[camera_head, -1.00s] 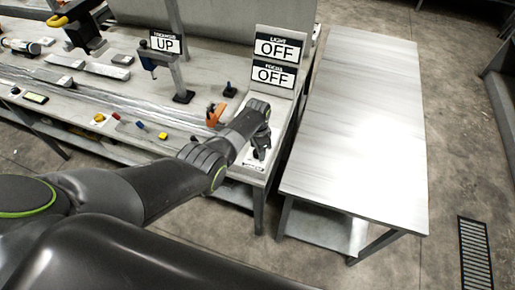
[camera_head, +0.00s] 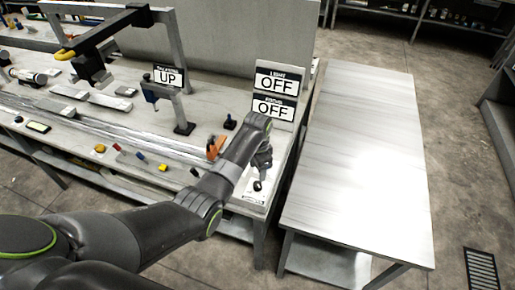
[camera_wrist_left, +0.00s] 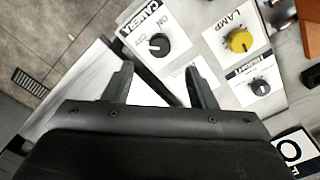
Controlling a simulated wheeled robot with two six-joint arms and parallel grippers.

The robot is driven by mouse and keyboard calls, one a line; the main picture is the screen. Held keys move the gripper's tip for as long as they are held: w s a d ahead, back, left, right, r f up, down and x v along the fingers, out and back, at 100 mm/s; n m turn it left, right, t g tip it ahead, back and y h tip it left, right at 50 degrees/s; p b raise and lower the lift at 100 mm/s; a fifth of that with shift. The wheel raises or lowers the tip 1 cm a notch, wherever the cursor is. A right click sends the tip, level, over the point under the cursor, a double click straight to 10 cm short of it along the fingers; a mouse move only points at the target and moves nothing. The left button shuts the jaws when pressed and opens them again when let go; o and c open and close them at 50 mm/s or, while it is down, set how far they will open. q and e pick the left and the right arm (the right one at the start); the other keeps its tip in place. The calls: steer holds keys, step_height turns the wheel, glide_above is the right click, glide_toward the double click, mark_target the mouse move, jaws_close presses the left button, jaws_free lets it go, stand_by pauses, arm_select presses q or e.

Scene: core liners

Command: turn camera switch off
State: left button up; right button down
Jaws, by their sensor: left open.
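The camera switch (camera_wrist_left: 157,43) is a black knob on a white plate (camera_wrist_left: 139,28) lettered CAMERA, with ON beside the knob, in the left wrist view. The pointer's exact setting is too small to read. My left gripper (camera_wrist_left: 158,75) is open and empty, its two fingers apart just below the knob in that picture, not around it. In the head view my left gripper (camera_head: 263,162) hangs over the panel corner near a white plate with a dark knob (camera_head: 257,186). My right gripper is not in view.
A yellow LAMP knob (camera_wrist_left: 240,40) and another black knob (camera_wrist_left: 262,86) sit close by. Two OFF signs (camera_head: 278,82) (camera_head: 273,107) stand behind my gripper. An orange clamp-like part (camera_head: 214,147) is to the left. A bare table (camera_head: 360,150) lies to the right.

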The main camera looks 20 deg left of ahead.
arm_select(q)
step_height(320, 180, up, 10)
steer(key=b, duration=0.1)
steer(key=shift+f+b, duration=0.15)
steer(key=shift+b, duration=0.25)
steer(key=shift+f, duration=0.1)
